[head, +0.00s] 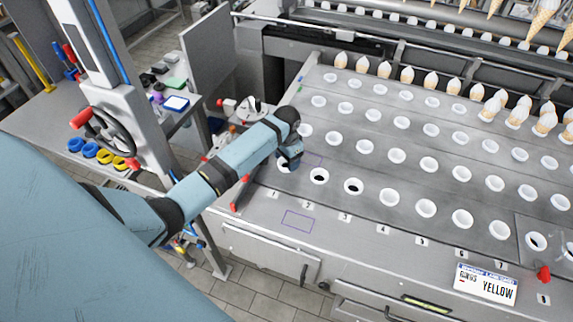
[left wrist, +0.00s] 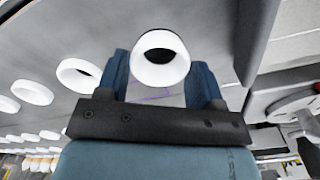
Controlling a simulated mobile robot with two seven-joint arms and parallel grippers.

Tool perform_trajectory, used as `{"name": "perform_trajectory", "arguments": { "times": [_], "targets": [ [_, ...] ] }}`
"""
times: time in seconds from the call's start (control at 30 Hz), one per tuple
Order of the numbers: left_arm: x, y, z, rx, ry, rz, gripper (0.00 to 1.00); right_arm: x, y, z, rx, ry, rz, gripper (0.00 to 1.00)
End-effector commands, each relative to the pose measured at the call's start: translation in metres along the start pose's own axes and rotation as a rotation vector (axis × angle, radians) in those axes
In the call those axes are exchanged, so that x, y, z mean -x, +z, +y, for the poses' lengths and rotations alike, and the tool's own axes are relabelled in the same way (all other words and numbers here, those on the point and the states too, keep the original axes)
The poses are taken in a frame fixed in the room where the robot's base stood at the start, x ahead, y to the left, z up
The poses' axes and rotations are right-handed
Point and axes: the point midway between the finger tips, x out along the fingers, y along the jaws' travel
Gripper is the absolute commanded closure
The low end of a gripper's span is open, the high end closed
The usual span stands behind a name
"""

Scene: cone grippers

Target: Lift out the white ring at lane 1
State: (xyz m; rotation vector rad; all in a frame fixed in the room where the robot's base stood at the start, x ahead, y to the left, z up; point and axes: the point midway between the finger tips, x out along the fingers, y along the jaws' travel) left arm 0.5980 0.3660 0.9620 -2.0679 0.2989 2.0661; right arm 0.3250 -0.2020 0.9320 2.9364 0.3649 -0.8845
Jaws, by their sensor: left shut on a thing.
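The white ring at lane 1 (left wrist: 160,77) sits between the two blue fingers of my left gripper (left wrist: 159,80) in the left wrist view, with a dark opening in its middle. The fingers are shut on its sides. In the head view my left gripper (head: 288,158) points down over the front row's left end, and only a sliver of the ring (head: 282,168) shows beneath it. The gripper hides most of it, so I cannot tell whether it is seated or raised. My right gripper is not in view.
The grey plate (head: 385,213) carries rows of white rings, including dark-centred ones at lane 2 (head: 319,177) and lane 3 (head: 353,186). Cones (head: 407,75) stand in the back row. A red lever (head: 240,193) is close to my arm. A yellow-labelled sign (head: 486,284) is front right.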

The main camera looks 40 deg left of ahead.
Motion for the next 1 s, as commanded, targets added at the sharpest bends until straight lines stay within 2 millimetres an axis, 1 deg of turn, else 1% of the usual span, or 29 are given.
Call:
{"name": "perform_trajectory", "arguments": {
  "times": [0.2, 0.63, 1.0],
  "targets": [
    [0.012, 0.000, 0.000, 0.000, 0.000, 0.000, 0.52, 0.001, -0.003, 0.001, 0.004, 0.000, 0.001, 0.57],
    [0.033, 0.000, 0.000, -0.001, 0.000, 0.001, 0.52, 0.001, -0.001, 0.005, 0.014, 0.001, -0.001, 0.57],
    [0.034, 0.001, 0.002, 0.002, 0.000, -0.001, 0.52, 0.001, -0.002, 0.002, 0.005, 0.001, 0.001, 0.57]
  ]
}}
